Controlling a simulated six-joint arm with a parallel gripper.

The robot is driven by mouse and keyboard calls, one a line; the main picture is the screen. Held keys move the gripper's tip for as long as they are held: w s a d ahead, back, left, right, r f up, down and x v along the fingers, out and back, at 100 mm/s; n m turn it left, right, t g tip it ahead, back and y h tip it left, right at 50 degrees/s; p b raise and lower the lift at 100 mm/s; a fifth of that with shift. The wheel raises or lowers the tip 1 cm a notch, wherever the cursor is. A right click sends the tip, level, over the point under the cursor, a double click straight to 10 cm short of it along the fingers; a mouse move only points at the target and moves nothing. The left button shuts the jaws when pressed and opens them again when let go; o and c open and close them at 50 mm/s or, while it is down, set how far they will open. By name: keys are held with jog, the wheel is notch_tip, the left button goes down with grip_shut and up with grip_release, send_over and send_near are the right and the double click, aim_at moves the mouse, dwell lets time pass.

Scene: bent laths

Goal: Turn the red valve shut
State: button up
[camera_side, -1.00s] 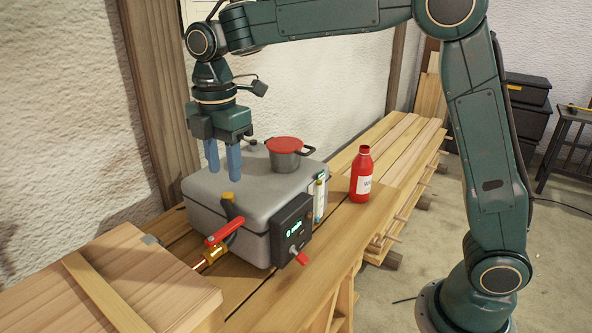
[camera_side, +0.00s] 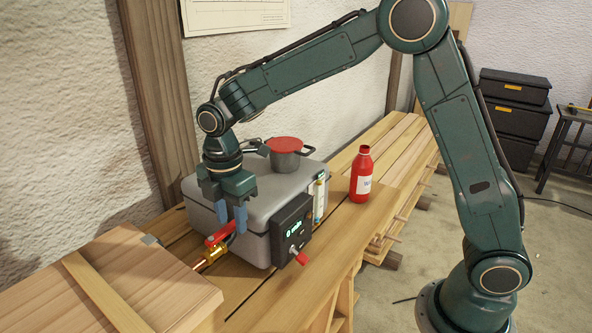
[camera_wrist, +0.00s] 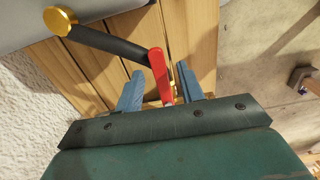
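The red valve (camera_side: 216,240) is a lever handle on a brass fitting (camera_side: 211,256) at the front left of the grey box (camera_side: 262,187). My gripper (camera_side: 231,229) points down at it, with its blue fingers at the handle. In the wrist view the red handle (camera_wrist: 158,72) lies between the two fingers of my gripper (camera_wrist: 160,70). Gaps show on both sides of the handle, so the fingers are open around it and not closed on it. In the side view the fingers hide part of the handle.
A black pipe (camera_wrist: 108,42) with a brass cap (camera_wrist: 60,20) is beside the handle. A control panel (camera_side: 291,230) with a small red lever (camera_side: 299,257) is on the box front. A red-lidded pot (camera_side: 286,155) sits on the box. A red bottle (camera_side: 361,175) stands right. A wooden crate (camera_side: 110,275) is left.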

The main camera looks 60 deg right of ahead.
grip_shut()
jog(key=shift+s, duration=0.1)
dwell(0.4)
jog(key=s+a+m, duration=0.5)
jog(key=m, duration=1.3)
jog(key=shift+a, duration=0.3)
jog(key=shift+s+r, duration=0.1)
dwell(0.3)
